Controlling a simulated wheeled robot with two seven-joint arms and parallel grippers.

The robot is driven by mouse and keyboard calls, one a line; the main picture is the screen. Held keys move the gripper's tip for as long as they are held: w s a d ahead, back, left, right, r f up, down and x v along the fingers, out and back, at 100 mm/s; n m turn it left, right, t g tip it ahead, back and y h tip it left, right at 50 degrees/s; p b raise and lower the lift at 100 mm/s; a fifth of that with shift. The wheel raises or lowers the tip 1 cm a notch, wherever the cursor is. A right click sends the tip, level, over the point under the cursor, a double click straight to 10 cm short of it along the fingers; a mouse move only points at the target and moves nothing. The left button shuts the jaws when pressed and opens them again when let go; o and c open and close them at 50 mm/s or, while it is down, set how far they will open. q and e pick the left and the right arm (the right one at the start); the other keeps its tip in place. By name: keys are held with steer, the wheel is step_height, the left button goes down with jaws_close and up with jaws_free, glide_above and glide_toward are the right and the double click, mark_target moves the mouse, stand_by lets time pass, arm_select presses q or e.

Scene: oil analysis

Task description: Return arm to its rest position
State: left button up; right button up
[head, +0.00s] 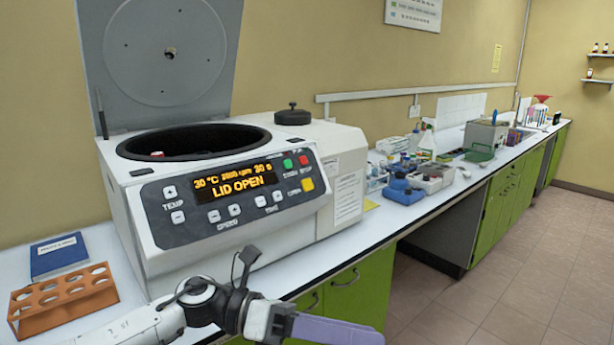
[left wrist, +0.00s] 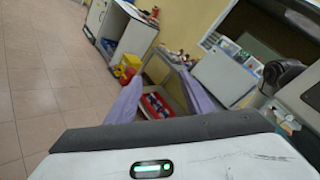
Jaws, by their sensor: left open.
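My left arm comes in from the lower left in the head view, in front of the bench edge. Its gripper (head: 345,332) has purple fingers pointing right, empty. In the left wrist view the gripper (left wrist: 160,100) shows its two purple fingers spread apart with nothing between them. The centrifuge (head: 240,215) stands on the bench behind the arm. Its lid (head: 165,50) is raised and its display reads LID OPEN. A small reddish cap (head: 157,154) shows inside the bowl. My right gripper is not in view.
An orange tube rack (head: 62,300) and a blue book (head: 58,257) lie left of the centrifuge. Blue and white containers (head: 405,190) stand farther right along the bench (head: 385,225). Green cabinets (head: 350,300) are below. The floor (head: 520,270) at right is clear.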

arm_select(q)
steer(key=w+a+f+n+t+y, duration=0.1)
steer(key=a+f+n+t+y, duration=0.15)
steer(key=f+n+t, duration=0.6)
steer(key=w+a+f+n+t+y, duration=0.1)
steer(key=a+n+t, duration=0.25)
steer(key=n, duration=0.95)
steer(key=w+a+f+n+t+y, duration=0.15)
steer(key=f+n+t, duration=0.4)
steer(key=n, duration=0.55)
steer(key=s+a+f+n+g+y, duration=0.3)
steer(key=s+a+f+n, duration=0.3)
steer(key=s+a+f, duration=0.2)
steer(key=s+a+f+n+g+y, duration=0.3)
steer(key=s+a+f+n+y, duration=0.3)
steer(key=s+f, duration=0.6)
step_height(320, 180, down, 2)
steer(key=shift+s+a+f+n, duration=0.2)
steer(key=shift+s+a+n, duration=0.3)
steer(key=shift+a, duration=0.6)
steer(key=shift+w, duration=0.15)
steer(key=shift+c, duration=0.4)
